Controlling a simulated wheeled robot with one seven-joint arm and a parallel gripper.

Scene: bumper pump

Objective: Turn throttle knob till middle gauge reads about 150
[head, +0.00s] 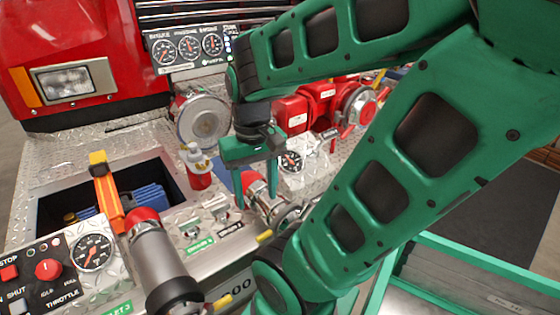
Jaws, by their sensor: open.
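The throttle knob (48,269) is a red round knob with a white mark, on a black panel at the lower left, above the printed words IDLE and THROTTLE. The middle gauge (189,47) is in a row of three on the panel at the top; its numbers are too small to read. My gripper (258,198) is green and open, with its fingers pointing down near the middle of the picture. It is well to the right of the knob and apart from it. Its fingers hang over red-and-metal fittings, and contact with them cannot be told.
Another gauge (91,252) sits just right of the knob. A grey pipe with a red collar (146,222) and an orange lever (105,190) stand between knob and gripper. A red valve assembly (310,105) is behind my arm. My arm covers much of the right.

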